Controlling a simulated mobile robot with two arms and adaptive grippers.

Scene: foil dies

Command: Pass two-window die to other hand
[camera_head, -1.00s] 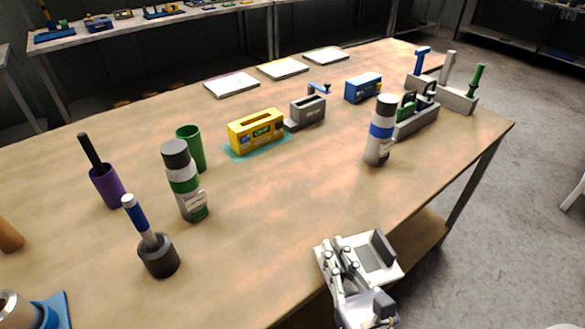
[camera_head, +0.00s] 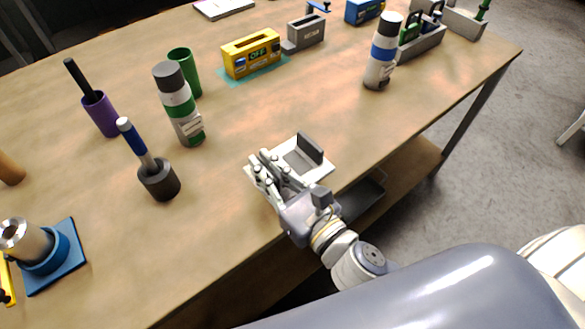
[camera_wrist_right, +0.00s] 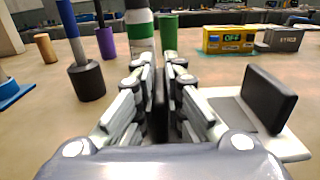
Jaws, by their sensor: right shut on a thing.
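The two-window die (camera_head: 324,168) is a flat white plate with a window and an upright dark block. My right gripper (camera_head: 268,163) is shut on it and holds it over the table's front edge. The fingers cover its left part, so only one window shows clearly. In the right wrist view the die (camera_wrist_right: 292,149) shows to the right of the fingers (camera_wrist_right: 162,75), with a dark upright piece between them. My left gripper is not in view.
The table (camera_head: 235,215) is clear around the die. A green-banded bottle (camera_head: 180,105), a brush in a dark pot (camera_head: 159,182) and a blue stand (camera_head: 62,262) are at left. A blue-banded bottle (camera_head: 381,55) stands at right. A yellow box (camera_head: 250,55) is farther back.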

